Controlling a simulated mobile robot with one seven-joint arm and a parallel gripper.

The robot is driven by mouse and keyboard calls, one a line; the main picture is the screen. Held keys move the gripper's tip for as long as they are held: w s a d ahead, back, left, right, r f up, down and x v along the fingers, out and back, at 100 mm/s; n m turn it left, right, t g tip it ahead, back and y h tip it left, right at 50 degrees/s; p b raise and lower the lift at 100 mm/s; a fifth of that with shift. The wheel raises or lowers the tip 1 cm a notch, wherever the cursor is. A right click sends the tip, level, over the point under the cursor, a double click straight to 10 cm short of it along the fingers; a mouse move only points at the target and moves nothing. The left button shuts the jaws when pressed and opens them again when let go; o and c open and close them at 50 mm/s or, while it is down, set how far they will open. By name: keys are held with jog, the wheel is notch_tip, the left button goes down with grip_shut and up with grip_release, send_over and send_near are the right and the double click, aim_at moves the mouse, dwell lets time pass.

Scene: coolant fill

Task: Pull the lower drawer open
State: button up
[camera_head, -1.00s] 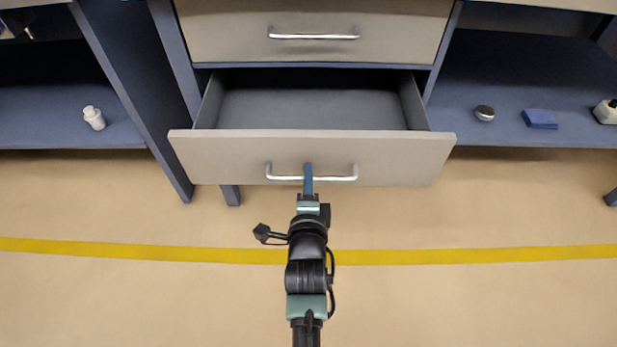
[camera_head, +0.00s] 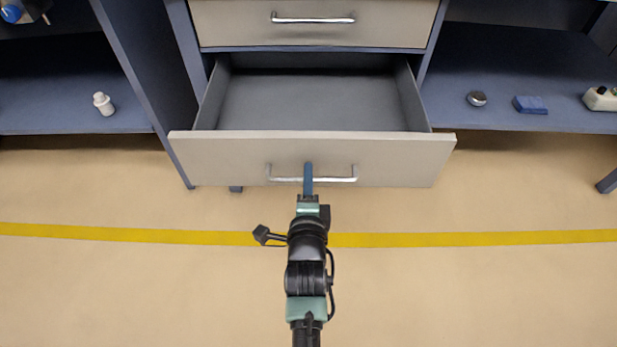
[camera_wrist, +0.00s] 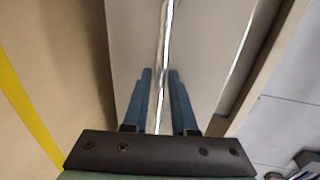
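The lower drawer (camera_head: 312,163) has a beige front and a silver bar handle (camera_head: 340,179). It stands well out from the cabinet, and its grey inside (camera_head: 315,103) looks empty in the head view. My gripper (camera_head: 308,172) is at the middle of the handle. The exact contact at the fingertips is hard to see.
The upper drawer (camera_head: 315,32) is shut above. A white bottle (camera_head: 104,104) stands on the left shelf. A round dark object (camera_head: 476,98), a blue block (camera_head: 530,105) and a pale object (camera_head: 601,98) sit on the right shelf. The floor with its yellow stripe (camera_head: 430,240) is clear.

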jog(key=shift+o, duration=1.1)
jog(key=shift+s, duration=0.1)
jog(key=p+v, duration=0.4)
jog(key=v, duration=0.8)
jog(key=shift+s+p, duration=0.35)
jog(key=shift+s, duration=0.05)
